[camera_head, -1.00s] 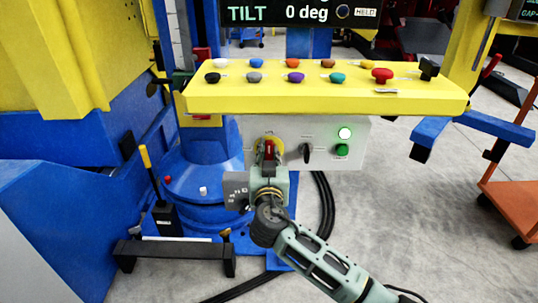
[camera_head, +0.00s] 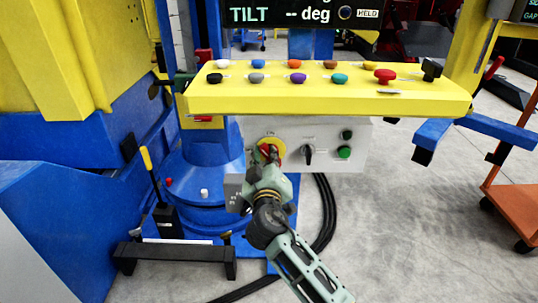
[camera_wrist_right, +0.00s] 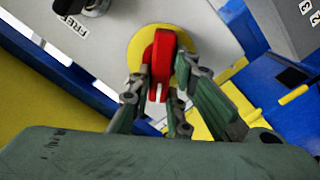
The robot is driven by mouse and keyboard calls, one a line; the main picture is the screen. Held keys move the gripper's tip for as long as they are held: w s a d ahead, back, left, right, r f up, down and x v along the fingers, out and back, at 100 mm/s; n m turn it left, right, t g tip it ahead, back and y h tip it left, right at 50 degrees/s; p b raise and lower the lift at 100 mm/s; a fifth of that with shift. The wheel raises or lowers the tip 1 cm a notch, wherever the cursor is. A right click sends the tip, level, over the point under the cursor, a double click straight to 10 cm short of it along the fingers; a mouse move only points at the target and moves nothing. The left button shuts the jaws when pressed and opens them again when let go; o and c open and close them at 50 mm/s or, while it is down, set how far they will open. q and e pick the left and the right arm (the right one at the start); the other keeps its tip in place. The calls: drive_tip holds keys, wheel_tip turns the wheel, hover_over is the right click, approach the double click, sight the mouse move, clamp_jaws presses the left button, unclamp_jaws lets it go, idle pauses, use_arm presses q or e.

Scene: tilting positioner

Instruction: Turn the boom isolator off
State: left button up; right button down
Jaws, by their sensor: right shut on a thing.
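The boom isolator is a red handle on a round yellow plate (camera_head: 272,147), set in the grey panel below the yellow console. In the right wrist view the red handle (camera_wrist_right: 160,62) stands on its yellow disc, between the fingers. My right gripper (camera_head: 268,160) is shut on this red handle; it also shows in the right wrist view (camera_wrist_right: 158,92). In the head view the gripper hides part of the handle, and the handle looks tilted. The tilt display (camera_head: 290,15) reads "-- deg". My left gripper is not in view.
Right of the isolator are a black selector knob (camera_head: 308,152), a dark lamp (camera_head: 346,135) and a green button (camera_head: 344,153). The yellow console (camera_head: 325,100) overhangs the panel, with several coloured knobs and a red mushroom button (camera_head: 385,75). Black cables lie on the floor.

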drive_tip(key=n+p, duration=0.1)
drive_tip(key=n, duration=0.2)
drive_tip(key=n+p, duration=0.1)
drive_tip(key=n, duration=0.2)
drive_tip(key=n+p, duration=0.1)
drive_tip(key=n, duration=0.2)
drive_tip(key=shift+a+f, duration=0.25)
drive_tip(key=shift+f, duration=0.15)
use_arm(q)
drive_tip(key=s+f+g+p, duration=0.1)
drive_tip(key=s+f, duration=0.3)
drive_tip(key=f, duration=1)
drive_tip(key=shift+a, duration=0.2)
use_arm(e)
drive_tip(key=shift+f+n, duration=0.15)
drive_tip(key=shift+n, duration=0.75)
drive_tip(key=c, duration=1.6)
unclamp_jaws()
drive_tip(key=shift+c, duration=0.2)
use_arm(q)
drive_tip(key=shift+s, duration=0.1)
use_arm(e)
drive_tip(key=shift+s, duration=0.1)
drive_tip(key=s, duration=1.2)
drive_tip(key=shift+w, duration=0.1)
